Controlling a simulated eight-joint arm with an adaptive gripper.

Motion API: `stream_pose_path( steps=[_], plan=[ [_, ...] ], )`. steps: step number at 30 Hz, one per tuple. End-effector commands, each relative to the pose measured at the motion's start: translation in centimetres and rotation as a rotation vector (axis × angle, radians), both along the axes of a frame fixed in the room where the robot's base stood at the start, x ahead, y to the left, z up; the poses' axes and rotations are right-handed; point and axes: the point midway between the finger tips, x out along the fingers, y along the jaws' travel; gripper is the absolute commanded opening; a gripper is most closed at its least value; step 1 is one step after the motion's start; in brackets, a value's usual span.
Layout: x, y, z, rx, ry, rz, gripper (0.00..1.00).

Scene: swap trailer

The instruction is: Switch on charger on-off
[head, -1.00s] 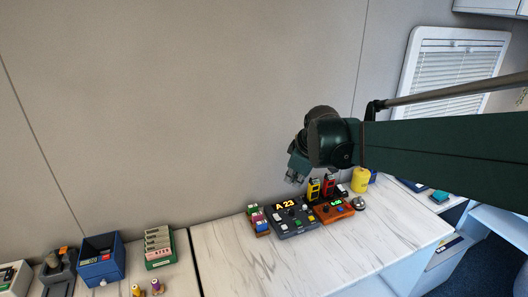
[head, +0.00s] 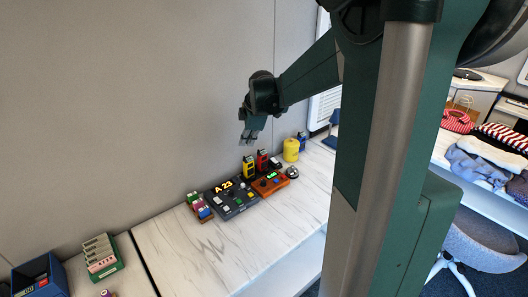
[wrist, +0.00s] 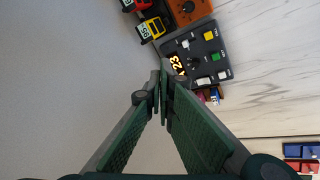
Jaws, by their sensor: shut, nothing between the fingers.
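A dark control panel (head: 240,209) with an "A 23" display, coloured buttons and a knob lies on the marble counter. An orange box (head: 284,181) with a green display and a dark knob sits just right of it. I cannot tell which of them carries the charger on-off. Both show in the wrist view, the dark panel (wrist: 208,65) right of the fingertips and the orange box (wrist: 196,12) at the top. My gripper (head: 247,141) is shut and empty, in the air near the wall, above the devices. Its fingertips (wrist: 161,85) touch each other.
A yellow unit (head: 249,168) and a red unit (head: 262,160) stand behind the boxes. A yellow cylinder (head: 291,150) stands to the right, and a rack of small coloured items (head: 199,208) to the left. The counter front (head: 215,255) is clear. A green rack (head: 102,260) stands far left.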

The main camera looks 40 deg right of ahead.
Motion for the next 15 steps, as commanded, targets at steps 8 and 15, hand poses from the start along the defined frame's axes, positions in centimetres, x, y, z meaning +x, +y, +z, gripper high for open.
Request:
stream_pose_path(
  steps=[8, 15],
  plan=[
    [1.9, -5.0, -1.4, -0.034, 0.020, 0.099, 0.00],
    [3.1, -9.3, -3.1, -0.064, 0.035, 0.186, 0.00]
  ],
)
